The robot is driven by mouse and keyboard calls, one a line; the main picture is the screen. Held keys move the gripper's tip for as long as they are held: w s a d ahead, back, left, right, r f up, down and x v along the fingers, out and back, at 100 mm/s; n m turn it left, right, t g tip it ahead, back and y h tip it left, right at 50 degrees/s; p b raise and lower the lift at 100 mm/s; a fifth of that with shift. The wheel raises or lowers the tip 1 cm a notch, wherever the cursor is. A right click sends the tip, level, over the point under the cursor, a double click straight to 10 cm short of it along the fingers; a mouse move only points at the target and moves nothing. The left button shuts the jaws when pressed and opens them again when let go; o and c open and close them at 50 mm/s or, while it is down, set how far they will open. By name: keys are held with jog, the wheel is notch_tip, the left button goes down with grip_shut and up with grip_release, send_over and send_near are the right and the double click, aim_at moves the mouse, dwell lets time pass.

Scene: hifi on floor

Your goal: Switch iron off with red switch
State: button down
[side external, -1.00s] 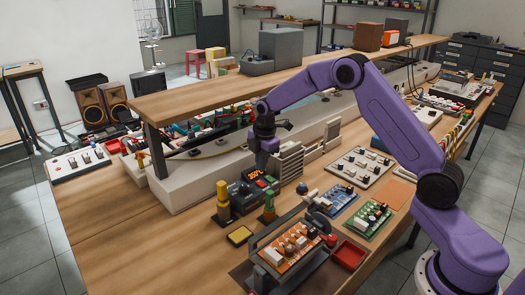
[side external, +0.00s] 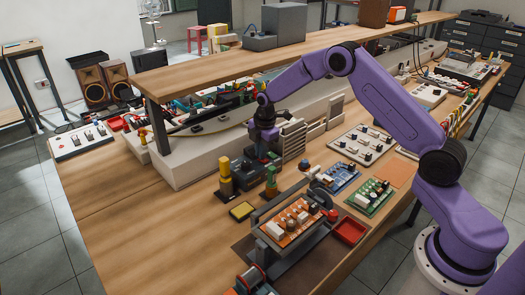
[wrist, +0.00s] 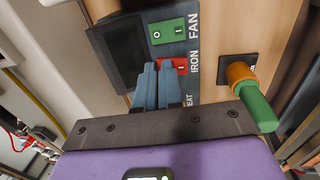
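The station (side external: 244,170) is a dark box on the bench in the side view, partly hidden by my gripper (side external: 268,152). In the wrist view, its front panel has a dark display (wrist: 124,52), a green switch (wrist: 168,31) labelled FAN and a red switch (wrist: 181,65) beside the label IRON. My gripper's blue fingers (wrist: 159,68) lie side by side, closed, with nothing seen between them. Their tips are at the red switch and cover its left part. I cannot tell whether they touch it or how far it is tipped.
An iron holder with an orange collar and green body (wrist: 254,100) stands close to the right of my fingers. A yellow post (side external: 224,178), a sponge tray (side external: 242,211) and an orange circuit board (side external: 292,222) are nearby. A shelf (side external: 200,80) overhangs behind.

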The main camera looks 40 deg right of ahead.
aim_at(266, 160)
jog(key=shift+f, duration=0.55)
jog(key=shift+s, duration=0.75)
notch_tip(266, 160, up, 14)
jog(key=w+r, duration=0.1)
jog(key=w, duration=0.2)
jog(key=f, duration=0.4)
jog(key=s+f, duration=0.1)
jog(key=f, duration=0.3)
jog(key=s+f, duration=0.1)
jog(key=f, duration=0.3)
jog(key=shift+f, duration=0.9)
